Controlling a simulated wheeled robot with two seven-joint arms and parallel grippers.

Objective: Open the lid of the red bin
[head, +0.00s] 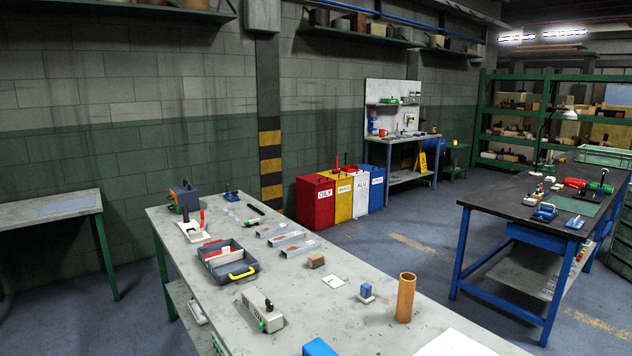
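The red bin (315,203) stands on the floor by the back wall, at the left end of a row of bins. It has a white label reading "OILY" on its front. Its top looks covered by a flat red lid (315,179), which appears shut; a small dark upright part shows near its back edge. The bin is beyond the long grey workbench and well away from me. Neither of my grippers is in view.
Yellow (343,197), white (362,192) and blue (376,190) bins stand right of the red one. A cluttered grey workbench (395,344) fills the foreground. A blue-legged table (490,203) stands at right. Open floor (400,240) lies between them.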

